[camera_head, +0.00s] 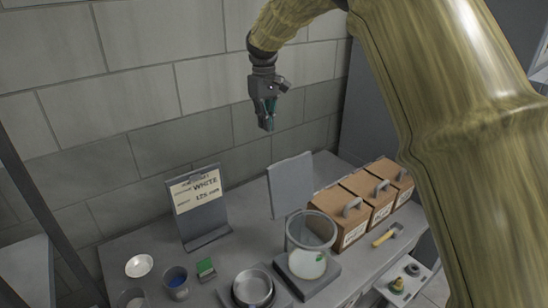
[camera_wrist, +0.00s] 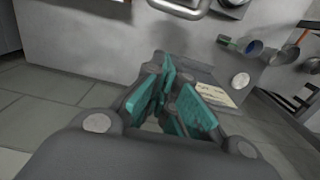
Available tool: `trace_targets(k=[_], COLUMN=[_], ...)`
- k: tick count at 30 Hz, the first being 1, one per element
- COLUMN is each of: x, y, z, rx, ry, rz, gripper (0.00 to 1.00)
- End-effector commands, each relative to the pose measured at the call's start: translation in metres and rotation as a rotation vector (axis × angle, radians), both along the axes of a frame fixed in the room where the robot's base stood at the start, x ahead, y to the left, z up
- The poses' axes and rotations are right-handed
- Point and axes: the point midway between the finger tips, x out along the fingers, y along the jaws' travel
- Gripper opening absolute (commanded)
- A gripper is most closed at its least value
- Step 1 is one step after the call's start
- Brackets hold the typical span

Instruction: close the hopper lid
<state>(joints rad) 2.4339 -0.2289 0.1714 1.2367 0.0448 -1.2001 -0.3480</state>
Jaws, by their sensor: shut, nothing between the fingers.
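A flat grey panel (camera_head: 290,185) stands upright, tilted slightly, at the back of the counter; it looks like the raised hopper lid, but its hinge is not clear. Brown boxes with grey handles and white labels stand just right of it; the nearest brown box (camera_head: 335,208) is partly behind a clear vessel. My gripper (camera_head: 267,115) hangs high above the counter, above and a little left of the panel, touching nothing. Its teal fingers are shut and empty, and also show in the wrist view (camera_wrist: 175,98). A grey bar handle (camera_wrist: 180,8) is cut off at that view's top edge.
The clear vessel (camera_head: 296,232) stands on a dark base in front of the panel. A sign stand (camera_head: 209,226), white dish (camera_head: 139,266), blue-filled cup (camera_head: 175,281) and metal bowl (camera_head: 252,287) are to the left. A block wall is behind.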

Motion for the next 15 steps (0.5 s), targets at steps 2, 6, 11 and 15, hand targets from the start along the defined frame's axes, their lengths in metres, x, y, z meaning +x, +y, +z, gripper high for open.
trace_targets(k=[2,6,11,15], x=[0.000,0.000,-0.001,-0.002], y=[-0.002,-0.002,-0.001,0.000], z=[-0.012,-0.016,-0.027,-0.048], rx=[0.000,0.000,-0.001,-0.001], ry=[0.000,0.000,0.002,0.004], rz=[-0.002,-0.003,0.000,0.002], gripper=[0.00,0.00,0.00,0.00])
